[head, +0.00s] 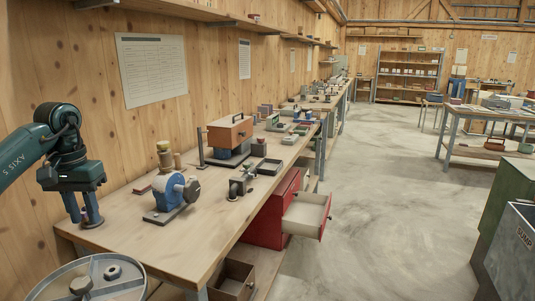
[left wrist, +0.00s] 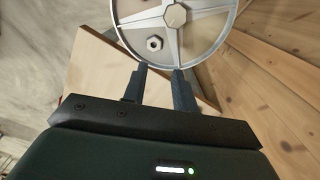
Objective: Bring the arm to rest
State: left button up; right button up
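My left gripper (head: 84,220) hangs with its fingers down over the near left end of the wooden workbench (head: 190,245), close to the plank wall. In the left wrist view its two fingers (left wrist: 160,70) stand apart with nothing held between them. A small dark round thing shows by the fingertips in the head view; I cannot tell whether they touch it. A round spoked metal pan (head: 125,288) is at the lower left, with a hex nut (head: 113,271) and a central hub (head: 80,285). The pan also shows in the left wrist view (left wrist: 205,40). My right gripper is not in view.
A red cabinet has an open drawer (head: 307,213) jutting out. A sump bin (head: 510,250) is at right. The concrete floor between is clear.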

pick_arm(q)
jog(key=w+d+f+n+h, duration=0.1)
jog(key=d+f+h, duration=0.1)
jog(key=d+f, duration=0.3)
jog(key=w+d+f+n+h, duration=0.1)
jog(key=d+f+h, duration=0.15)
jog(key=d, duration=0.55)
jog(key=s+d+f+n+t+h+p, duration=0.1)
jog(key=s+d+f+n+t+h, duration=0.2)
jog(key=d+n+h, duration=0.6)
jog(key=s+d+n+t+h+p, duration=0.15)
jog(key=s+d+n+h, duration=0.35)
jog(key=d+n, duration=0.8)
jog(key=s+a+f+m+t+y, duration=0.3)
jog(key=s+f+m+y, duration=0.4)
jog(key=f+m, duration=0.3)
jog(key=s+a+f+m+t+y+p, duration=0.1)
jog(key=s+a+f+m+t+y, duration=0.2)
jog(key=m, duration=1.5)
jog(key=s+a+f+y, duration=0.2)
jog(key=s+f+y, duration=0.3)
jog(key=s+f, duration=0.1)
jog(key=shift+f, duration=0.55)
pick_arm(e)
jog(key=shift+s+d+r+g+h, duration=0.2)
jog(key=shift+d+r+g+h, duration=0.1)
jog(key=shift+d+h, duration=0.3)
